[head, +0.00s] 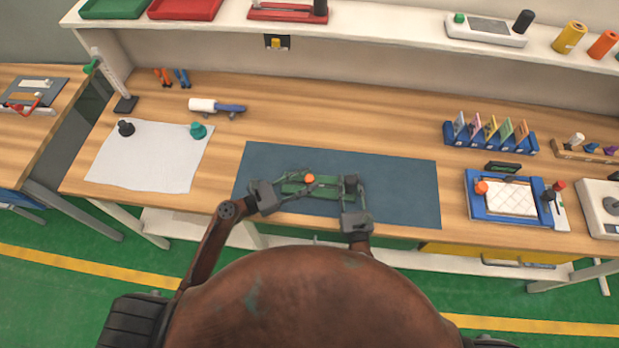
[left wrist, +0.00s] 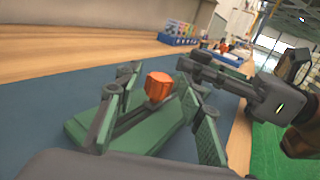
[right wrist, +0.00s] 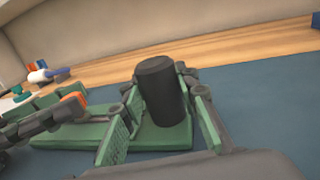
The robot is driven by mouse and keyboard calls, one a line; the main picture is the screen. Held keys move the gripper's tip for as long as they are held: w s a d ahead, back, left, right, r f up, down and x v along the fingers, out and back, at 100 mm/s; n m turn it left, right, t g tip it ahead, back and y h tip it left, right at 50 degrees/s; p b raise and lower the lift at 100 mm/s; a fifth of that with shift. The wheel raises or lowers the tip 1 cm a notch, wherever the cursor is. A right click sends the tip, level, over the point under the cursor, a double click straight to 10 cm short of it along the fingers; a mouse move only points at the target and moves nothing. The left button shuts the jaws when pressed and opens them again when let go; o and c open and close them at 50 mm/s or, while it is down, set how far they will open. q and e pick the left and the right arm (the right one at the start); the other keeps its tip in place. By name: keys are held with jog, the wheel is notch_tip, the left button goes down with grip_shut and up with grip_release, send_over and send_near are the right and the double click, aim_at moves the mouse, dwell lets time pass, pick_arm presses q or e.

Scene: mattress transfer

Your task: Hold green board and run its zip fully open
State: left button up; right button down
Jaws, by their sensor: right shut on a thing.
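The green board (head: 328,190) lies on the dark blue mat (head: 400,175) in front of me. A black upright cylinder (right wrist: 160,92) stands at its right end, and an orange zip pull (left wrist: 158,87) sits near its left part. My right gripper (head: 353,188) is shut on the black cylinder, with a finger on each side in the right wrist view. My left gripper (head: 304,184) is open, its green-padded fingers on either side of the orange pull with gaps in the left wrist view. The zip's teeth are too small to make out.
A white cloth (head: 150,157) with black and teal knobs lies at the left. A white and blue tool (head: 217,107) lies behind it. A blue rack (head: 490,140) and a blue-framed tray (head: 510,200) stand at the right. The mat's right part is clear.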

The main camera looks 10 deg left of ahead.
pick_arm(q)
jog(key=shift+w+d, duration=0.35)
jog(key=shift+d, duration=0.2)
jog(key=shift+c, duration=0.6)
grip_shut()
